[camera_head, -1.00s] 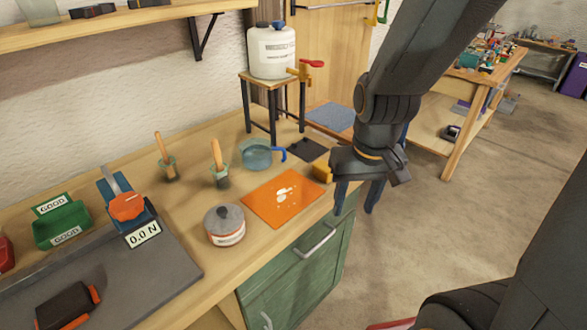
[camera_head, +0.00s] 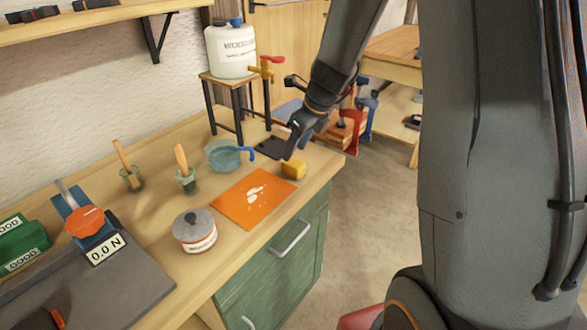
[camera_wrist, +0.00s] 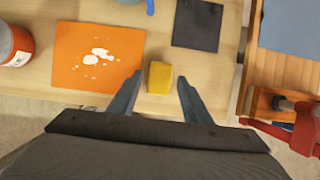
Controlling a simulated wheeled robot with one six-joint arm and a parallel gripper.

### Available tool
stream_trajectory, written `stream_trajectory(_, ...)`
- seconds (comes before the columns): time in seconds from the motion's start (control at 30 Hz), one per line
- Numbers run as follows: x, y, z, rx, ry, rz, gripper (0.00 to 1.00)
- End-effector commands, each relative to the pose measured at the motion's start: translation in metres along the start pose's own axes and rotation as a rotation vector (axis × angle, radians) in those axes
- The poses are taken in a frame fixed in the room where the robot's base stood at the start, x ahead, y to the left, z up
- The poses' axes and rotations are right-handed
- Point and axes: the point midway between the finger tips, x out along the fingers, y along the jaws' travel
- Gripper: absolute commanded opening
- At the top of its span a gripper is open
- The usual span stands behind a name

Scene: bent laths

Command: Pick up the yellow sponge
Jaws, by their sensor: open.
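The yellow sponge (camera_head: 293,170) lies on the wooden bench top near its right front corner, beside the orange mat. In the wrist view the sponge (camera_wrist: 160,78) is a small yellow block between the lines of my two fingers, nearer the left finger. My gripper (camera_wrist: 157,85) is open and empty, its blue-grey fingers spread apart. In the head view my gripper (camera_head: 296,142) hangs over the bench corner, just above and behind the sponge. The head view does not show both fingers clearly. I see no contact with the sponge.
The orange mat (camera_head: 240,212) with white bits lies left of the sponge. A dark square (camera_head: 268,147) lies behind it. A blue-handled clear jug (camera_head: 222,157), a lidded tin (camera_head: 195,231) and a stand with a white canister (camera_head: 231,50) are nearby. Red and blue clamps (camera_wrist: 305,128) stand right of the bench.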

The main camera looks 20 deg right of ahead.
Motion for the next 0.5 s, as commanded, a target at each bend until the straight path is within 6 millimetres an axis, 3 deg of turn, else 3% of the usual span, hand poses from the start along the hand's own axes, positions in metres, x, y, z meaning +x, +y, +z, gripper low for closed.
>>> stream_trajectory(0.5, 0.055, -0.001, 0.001, 0.006, 0.003, 0.003, 0.45)
